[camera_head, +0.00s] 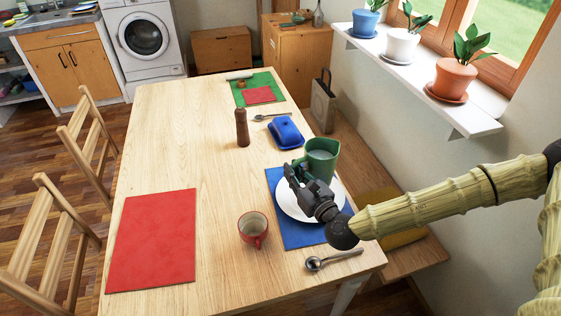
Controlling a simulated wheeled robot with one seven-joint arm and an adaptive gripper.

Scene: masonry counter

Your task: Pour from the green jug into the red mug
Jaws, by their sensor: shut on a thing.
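The green jug (323,153) is at the right side of the table, above the far part of the white plate. It looks upright, with pale content showing inside its rim. My gripper (295,172) is shut on the jug at its left side; the fingers partly hide the jug's lower part. I cannot tell whether the jug's base touches the plate. The red mug (254,241) stands upright on the bare table, to the left of my gripper and nearer the camera. Its cream inside looks empty and its handle points toward the camera.
The white plate (290,208) lies on a blue placemat (301,236) under my gripper. A ladle-like spoon (334,259) lies at the front right. A blue butter dish (286,134) and a brown grinder (242,128) stand farther back. A red placemat (152,242) lies left; mid-table is clear.

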